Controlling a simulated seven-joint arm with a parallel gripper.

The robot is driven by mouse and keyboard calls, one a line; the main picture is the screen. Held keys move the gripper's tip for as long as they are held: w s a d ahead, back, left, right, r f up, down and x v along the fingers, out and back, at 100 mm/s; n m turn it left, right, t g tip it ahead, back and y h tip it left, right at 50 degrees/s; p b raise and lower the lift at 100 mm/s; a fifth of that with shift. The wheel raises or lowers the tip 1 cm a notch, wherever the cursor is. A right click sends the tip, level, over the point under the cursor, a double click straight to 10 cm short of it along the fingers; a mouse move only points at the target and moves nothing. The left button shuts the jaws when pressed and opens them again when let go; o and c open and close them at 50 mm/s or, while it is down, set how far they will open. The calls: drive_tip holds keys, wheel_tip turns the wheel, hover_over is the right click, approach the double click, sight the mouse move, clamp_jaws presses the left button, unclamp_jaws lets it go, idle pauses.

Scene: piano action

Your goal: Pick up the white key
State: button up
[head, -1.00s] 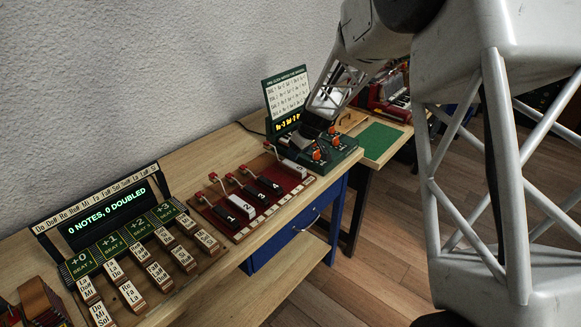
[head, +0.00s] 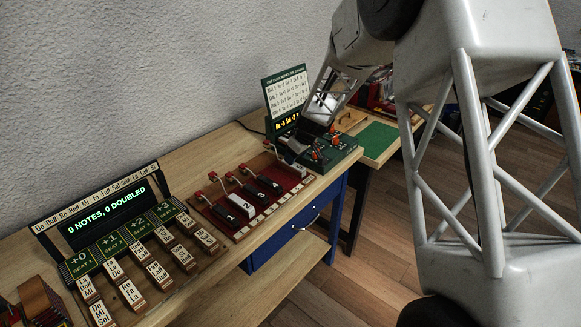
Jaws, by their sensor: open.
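The white key (head: 240,205) lies in the red tray (head: 203,203), at the place marked 2, between a black key marked 1 (head: 230,208) and a black key marked 3 (head: 254,194). A black key marked 4 (head: 268,184) lies to the right. My gripper (head: 291,147) is small and partly dark in this view, over the left side of the green box beyond the tray's right end. It is open and apart from the white key, to its upper right. Whether anything stands between its fingers is too small to tell.
Red-knobbed levers (head: 213,177) stand along the tray's back. The green box (head: 335,157) carries orange knobs and an upright sign (head: 285,92). A lit display (head: 108,215) and labelled blocks (head: 164,237) fill the bench's left. Bare wood lies behind the tray.

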drive_tip(key=shift+x, duration=2.6)
drive_tip(key=shift+s+a, duration=0.1)
drive_tip(key=shift+a, duration=0.05)
drive_tip(key=c, duration=1)
